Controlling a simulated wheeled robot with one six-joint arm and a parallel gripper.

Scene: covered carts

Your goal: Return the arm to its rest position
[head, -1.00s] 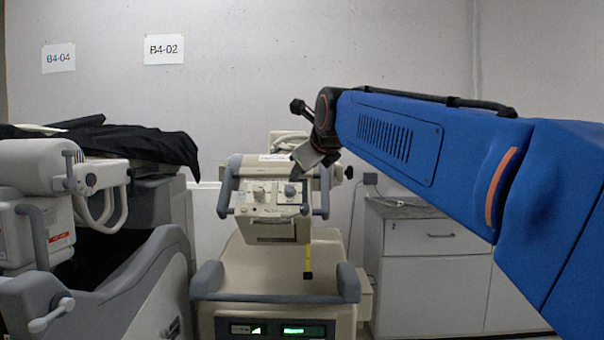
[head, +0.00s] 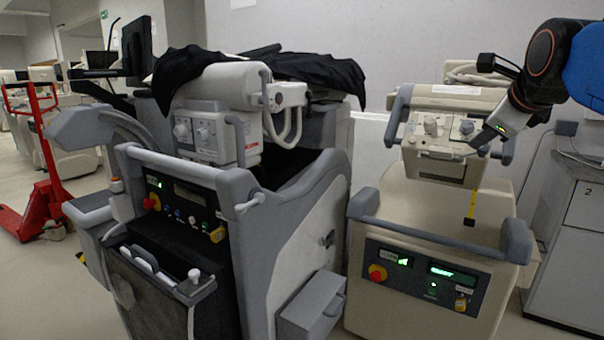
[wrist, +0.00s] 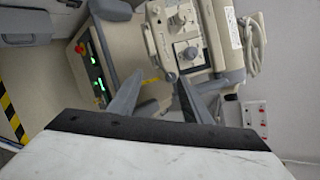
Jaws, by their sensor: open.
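My arm reaches in from the right edge of the head view, with a blue link (head: 588,70) and a dark wrist joint. My gripper (head: 476,143) points down and left and overlaps the control head of the beige cart in the picture. In the wrist view, its two grey fingers (wrist: 157,97) are spread apart with nothing between them. The same control head (wrist: 180,35), with its knobs, shows beyond the fingers. I cannot tell how far the gripper is from it.
The beige cart (head: 400,214) has a lit green display. A larger grey cart (head: 290,218), partly covered by black cloth (head: 310,72), stands left of it. A grey cabinet (head: 570,255) is at the right edge. A red pallet jack (head: 40,205) stands on open floor at far left.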

